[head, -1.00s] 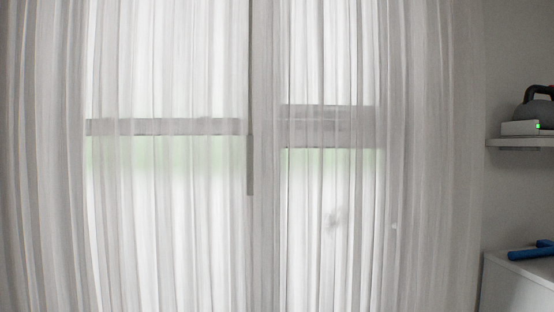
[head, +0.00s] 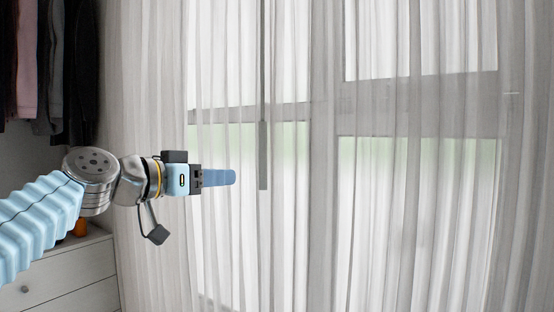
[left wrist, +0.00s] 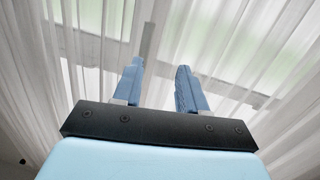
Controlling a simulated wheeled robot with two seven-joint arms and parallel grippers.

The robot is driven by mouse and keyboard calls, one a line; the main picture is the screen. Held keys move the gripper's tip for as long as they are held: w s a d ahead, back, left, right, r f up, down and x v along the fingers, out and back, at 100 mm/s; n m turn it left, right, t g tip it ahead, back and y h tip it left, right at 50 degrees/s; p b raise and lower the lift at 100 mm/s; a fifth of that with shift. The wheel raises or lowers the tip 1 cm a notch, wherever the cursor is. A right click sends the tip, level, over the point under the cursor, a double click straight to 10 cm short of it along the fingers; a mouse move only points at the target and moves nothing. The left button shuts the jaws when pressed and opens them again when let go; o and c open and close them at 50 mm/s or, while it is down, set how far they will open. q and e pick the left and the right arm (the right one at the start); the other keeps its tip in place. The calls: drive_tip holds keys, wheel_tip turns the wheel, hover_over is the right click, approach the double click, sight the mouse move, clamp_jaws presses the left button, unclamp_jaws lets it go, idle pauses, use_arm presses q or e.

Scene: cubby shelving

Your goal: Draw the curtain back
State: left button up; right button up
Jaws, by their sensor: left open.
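A sheer white curtain (head: 390,220) hangs closed across the window and fills most of the head view. It also fills the left wrist view (left wrist: 230,40). A thin grey wand (head: 263,155) with a thicker lower end hangs in front of the curtain near the middle. In the left wrist view the wand (left wrist: 148,40) shows beyond the fingers. My left gripper (head: 234,177) points right, a little left of the wand's thick end, and looks apart from it. Its two blue fingers (left wrist: 160,85) are open with nothing between them. My right gripper is not in view.
Dark and pink clothes (head: 35,60) hang at the upper left. A white chest of drawers (head: 60,272) stands at the lower left, below my left arm. The space in front of the curtain to the right is clear.

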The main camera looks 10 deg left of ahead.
use_arm(q)
drive_tip(key=m, duration=0.1)
approach(260, 149)
drive_tip(key=v, duration=0.3)
drive_tip(key=shift+t+h, duration=0.3)
drive_tip(key=shift+h, duration=0.1)
drive_tip(key=p+x, duration=0.1)
drive_tip(key=x, duration=0.3)
drive_tip(key=p+x, duration=0.2)
drive_tip(key=x, duration=0.2)
drive_tip(key=p+x, duration=0.1)
drive_tip(key=x, duration=0.3)
drive_tip(key=shift+w+f, duration=0.35)
drive_tip(key=shift+w, duration=0.05)
drive_tip(key=shift+w+d+f+p, duration=0.1)
drive_tip(key=shift+w+d+p, duration=0.25)
drive_tip(key=shift+w, duration=0.2)
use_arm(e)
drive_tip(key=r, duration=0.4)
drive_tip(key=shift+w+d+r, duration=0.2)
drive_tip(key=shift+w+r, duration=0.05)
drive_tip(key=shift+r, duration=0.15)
use_arm(q)
clamp_jaws()
